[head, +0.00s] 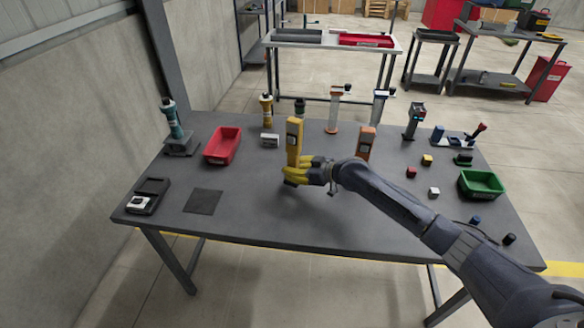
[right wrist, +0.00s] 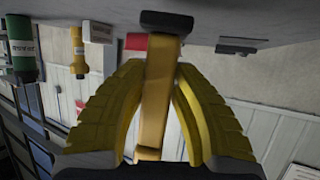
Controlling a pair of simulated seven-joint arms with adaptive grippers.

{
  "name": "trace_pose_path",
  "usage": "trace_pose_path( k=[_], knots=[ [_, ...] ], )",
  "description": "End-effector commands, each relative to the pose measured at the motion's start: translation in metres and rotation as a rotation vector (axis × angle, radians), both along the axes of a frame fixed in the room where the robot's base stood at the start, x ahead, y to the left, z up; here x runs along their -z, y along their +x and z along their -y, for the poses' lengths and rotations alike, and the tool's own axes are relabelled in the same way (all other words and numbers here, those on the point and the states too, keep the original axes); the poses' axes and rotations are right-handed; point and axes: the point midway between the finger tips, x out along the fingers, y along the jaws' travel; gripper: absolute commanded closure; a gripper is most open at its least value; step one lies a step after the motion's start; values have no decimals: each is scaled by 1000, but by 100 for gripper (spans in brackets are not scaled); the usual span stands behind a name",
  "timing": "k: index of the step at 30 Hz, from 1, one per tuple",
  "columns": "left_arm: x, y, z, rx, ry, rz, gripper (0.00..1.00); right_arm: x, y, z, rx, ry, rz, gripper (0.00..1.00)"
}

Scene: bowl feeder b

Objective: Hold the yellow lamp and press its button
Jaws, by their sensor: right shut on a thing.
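The yellow lamp (head: 294,140) stands upright at the middle of the table, with a dark patch on its front face. My right gripper (head: 295,173) is shut on the lower part of the lamp. In the right wrist view the yellow lamp (right wrist: 158,95) sits between the two yellow fingers of the right gripper (right wrist: 165,90). I cannot make out the lamp's button clearly. An orange lamp-like device (head: 365,142) stands to the right of it, behind my right arm. My left gripper is not in view.
A red bin (head: 222,146), a teal device (head: 174,125) and a dark mat (head: 203,201) are to the left. A green bin (head: 481,184) and several small blocks lie to the right. The table (head: 265,205) is clear at the front middle.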

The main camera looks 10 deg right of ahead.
Motion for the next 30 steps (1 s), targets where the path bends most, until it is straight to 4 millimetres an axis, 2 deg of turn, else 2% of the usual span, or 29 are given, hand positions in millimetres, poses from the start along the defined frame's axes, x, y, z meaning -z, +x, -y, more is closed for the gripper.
trace_pose_path(
  k=[30],
  knots=[
    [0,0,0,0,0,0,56,25,0,0,0,1,0,100]
  ],
)
